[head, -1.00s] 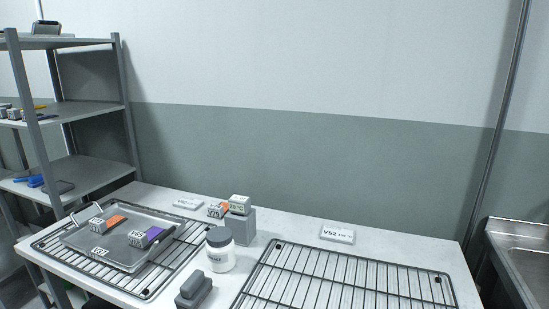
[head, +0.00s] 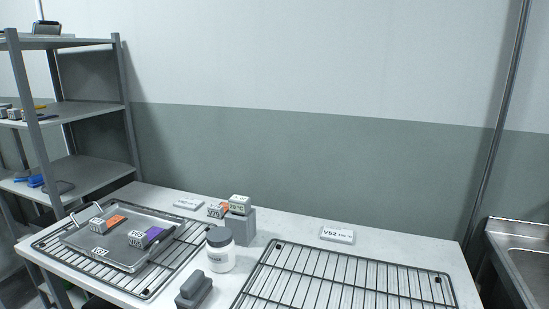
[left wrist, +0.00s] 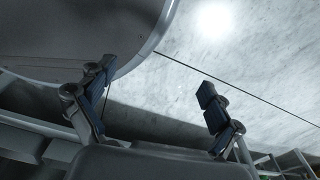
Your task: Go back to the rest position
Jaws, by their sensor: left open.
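My left gripper (left wrist: 153,100) shows in the left wrist view with its two dark fingers spread wide and nothing between them. A pale, brightly lit surface and a large rounded grey shape lie beyond the fingers. Neither gripper shows in the head view, so where the left one is relative to the table cannot be told. My right gripper is in no frame.
In the head view, a table (head: 262,241) bears a metal tray (head: 75,238) with orange and purple items on a left rack, a white jar (head: 221,259), a grey block (head: 241,228) and an empty right rack (head: 342,279). A shelf unit (head: 88,110) stands left, a sink (head: 525,262) right.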

